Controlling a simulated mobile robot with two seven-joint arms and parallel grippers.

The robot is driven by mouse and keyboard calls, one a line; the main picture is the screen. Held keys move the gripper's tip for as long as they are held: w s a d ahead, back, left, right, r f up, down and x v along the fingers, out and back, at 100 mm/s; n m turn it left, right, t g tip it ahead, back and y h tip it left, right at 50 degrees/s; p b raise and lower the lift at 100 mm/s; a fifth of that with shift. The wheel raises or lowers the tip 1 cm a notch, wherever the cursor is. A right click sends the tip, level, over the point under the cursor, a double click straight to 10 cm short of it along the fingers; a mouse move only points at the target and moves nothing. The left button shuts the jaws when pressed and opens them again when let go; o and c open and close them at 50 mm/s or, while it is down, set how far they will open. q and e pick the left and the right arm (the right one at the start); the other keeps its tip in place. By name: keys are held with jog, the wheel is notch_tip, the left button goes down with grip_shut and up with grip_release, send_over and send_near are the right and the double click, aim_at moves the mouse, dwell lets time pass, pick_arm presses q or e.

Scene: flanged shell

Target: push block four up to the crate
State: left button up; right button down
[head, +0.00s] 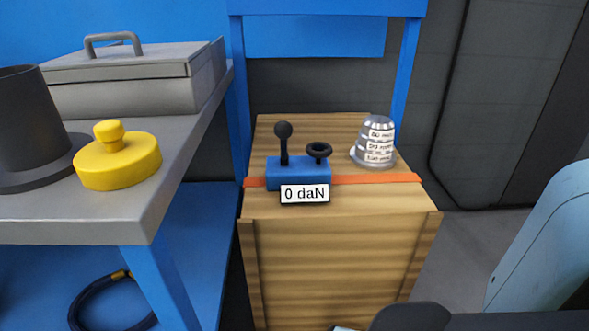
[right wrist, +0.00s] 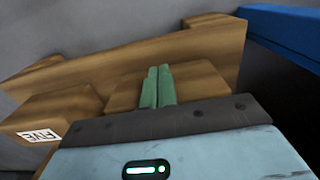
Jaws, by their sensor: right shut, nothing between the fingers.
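The wooden crate (head: 340,265) stands in the middle of the head view. In the right wrist view a long wooden body with raised ends (right wrist: 205,48), apparently the crate, lies beyond the fingers. My right gripper (right wrist: 157,72) is shut and empty, its two green fingers side by side. A wooden block (right wrist: 192,80) shows behind and beside the fingers. No label shows on it, so I cannot tell whether it is block four, or whether the fingers touch it. To its left is a wooden block marked FIVE (right wrist: 55,110). My left gripper is not in view.
On the crate are a blue tensioner (head: 285,172) reading 0 daN, an orange strap (head: 380,179) and a flanged metal shell (head: 376,140). A bench (head: 190,165) at left holds a yellow lidded piece (head: 120,165) and a grey box (head: 130,85). Floor shows right of the crate.

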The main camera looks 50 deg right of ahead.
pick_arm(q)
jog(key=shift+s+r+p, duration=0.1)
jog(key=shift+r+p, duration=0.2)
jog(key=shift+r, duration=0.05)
pick_arm(e)
jog(key=w+d, duration=0.2)
jog(key=d, duration=0.1)
jog(key=w+d, duration=0.3)
jog(key=shift+a, duration=0.1)
